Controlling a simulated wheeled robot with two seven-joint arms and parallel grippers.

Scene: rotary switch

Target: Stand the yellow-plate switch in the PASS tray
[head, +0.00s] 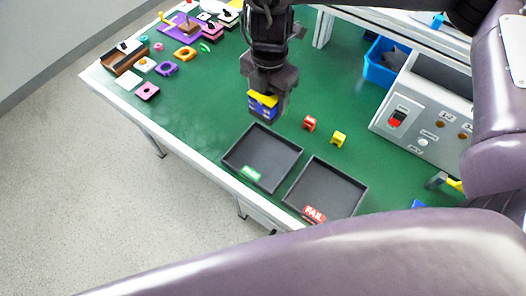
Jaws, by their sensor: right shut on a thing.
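My right gripper (266,92) comes down from the top of the head view and is shut on the yellow-plate switch (263,105). The switch shows a yellow plate on top and a blue body below. It appears to be held above the green table, just beyond the far left part of the PASS tray. My left gripper is not in view.
The FAIL tray (325,178), with a red label, is empty beside the PASS tray. A red part (310,124) and a yellow part (339,139) stand behind the trays. A grey test box (398,112) and blue bin (376,73) are at right. Several small parts fill the far left.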

